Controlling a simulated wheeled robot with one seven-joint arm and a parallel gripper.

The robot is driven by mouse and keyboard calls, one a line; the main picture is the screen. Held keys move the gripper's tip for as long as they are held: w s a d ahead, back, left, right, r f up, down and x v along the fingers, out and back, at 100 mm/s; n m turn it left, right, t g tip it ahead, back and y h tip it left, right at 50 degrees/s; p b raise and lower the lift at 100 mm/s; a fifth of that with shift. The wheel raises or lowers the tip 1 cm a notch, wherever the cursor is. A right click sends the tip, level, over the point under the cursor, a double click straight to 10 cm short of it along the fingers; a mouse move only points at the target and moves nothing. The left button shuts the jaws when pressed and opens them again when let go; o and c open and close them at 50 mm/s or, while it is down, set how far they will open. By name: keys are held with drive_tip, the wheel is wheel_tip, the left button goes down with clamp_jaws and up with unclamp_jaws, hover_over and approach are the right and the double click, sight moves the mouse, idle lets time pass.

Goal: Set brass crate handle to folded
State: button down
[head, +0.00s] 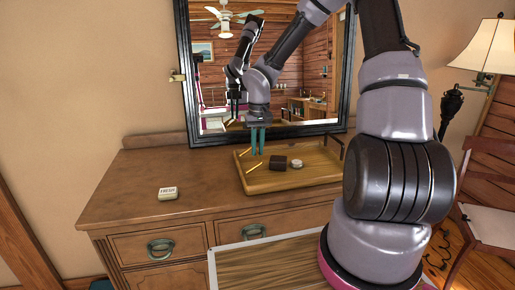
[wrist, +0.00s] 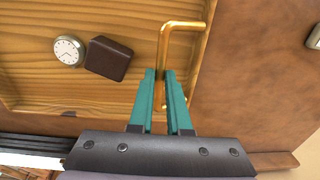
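The brass crate handle (wrist: 183,26) is a U-shaped bar at the left end of a wooden crate (head: 310,181) on the dresser. In the wrist view its crossbar lies over the crate's inner side of the end wall, with its legs running to that wall. In the head view its legs slant upward, so it stands raised; its exact angle is hard to tell. My gripper (head: 257,154) points down at the crossbar. In the wrist view the teal fingers (wrist: 159,75) are close together with the crossbar between them, and the fingers hide part of it.
In the crate are a dark brown box (head: 278,162) and a small round clock (head: 296,163). A dark handle (head: 340,147) stands at the crate's right end. A mirror (head: 213,75) stands behind.

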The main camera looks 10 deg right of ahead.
drive_tip(key=shift+d, duration=0.1)
drive_tip(key=shift+d+f+y, duration=0.35)
drive_tip(key=shift+f+y, duration=0.05)
drive_tip(key=shift+y, duration=0.3)
drive_tip(key=shift+d+f+y, duration=0.35)
drive_tip(key=shift+y, duration=0.35)
drive_tip(key=shift+d+f+y, duration=0.2)
drive_tip(key=shift+f+y, duration=0.35)
drive_tip(key=shift+y, duration=0.35)
drive_tip(key=shift+d+f+y, duration=0.2)
drive_tip(key=shift+f+y, duration=0.35)
drive_tip(key=shift+y, duration=0.35)
drive_tip(key=c, duration=0.9)
unclamp_jaws()
